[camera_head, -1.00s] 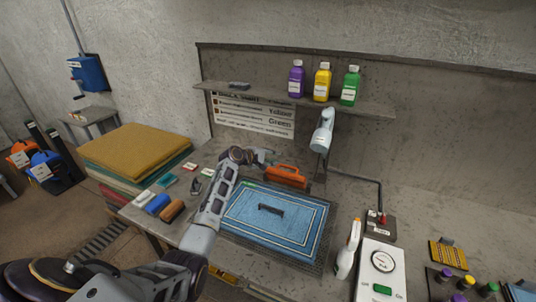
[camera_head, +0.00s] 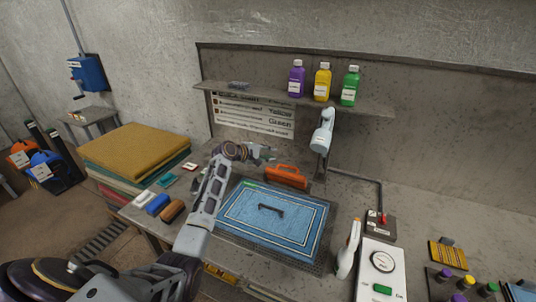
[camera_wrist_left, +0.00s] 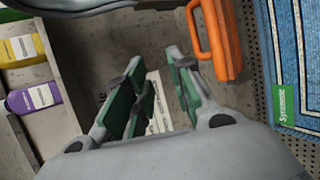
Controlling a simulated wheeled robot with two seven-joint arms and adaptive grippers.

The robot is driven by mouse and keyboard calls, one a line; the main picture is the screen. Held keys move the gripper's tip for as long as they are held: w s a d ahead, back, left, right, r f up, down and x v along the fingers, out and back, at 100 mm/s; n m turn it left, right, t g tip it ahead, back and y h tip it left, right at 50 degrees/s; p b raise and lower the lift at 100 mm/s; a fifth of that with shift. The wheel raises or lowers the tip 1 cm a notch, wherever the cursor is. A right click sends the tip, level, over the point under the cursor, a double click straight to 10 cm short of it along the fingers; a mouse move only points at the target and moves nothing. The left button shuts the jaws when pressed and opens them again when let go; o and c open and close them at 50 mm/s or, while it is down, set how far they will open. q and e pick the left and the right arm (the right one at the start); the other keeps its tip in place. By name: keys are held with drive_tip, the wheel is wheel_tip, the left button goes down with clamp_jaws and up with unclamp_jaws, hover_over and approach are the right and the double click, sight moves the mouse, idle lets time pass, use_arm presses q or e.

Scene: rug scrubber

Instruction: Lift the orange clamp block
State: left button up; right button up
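The orange clamp block (camera_head: 287,176) stands at the back edge of the blue rug (camera_head: 240,228) on the workbench. In the left wrist view the orange clamp block (camera_wrist_left: 231,45) lies right of the fingers, with its handle loop at the upper left. My left gripper (camera_head: 266,154) hovers behind and left of the block, apart from it. In its wrist view my left gripper (camera_wrist_left: 157,80) is open, with green-padded fingers apart and nothing between them. My right gripper does not show.
A grey lamp-like fixture (camera_head: 322,131) stands right of the block. Purple, yellow and green bottles (camera_head: 322,83) stand on the shelf above.

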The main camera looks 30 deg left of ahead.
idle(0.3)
use_arm(q)
drive_tip(key=shift+s+a+r, duration=0.1)
drive_tip(key=shift+s, duration=0.05)
drive_tip(key=v, duration=1.1)
drive_tip(key=shift+s, duration=0.3)
idle(0.7)
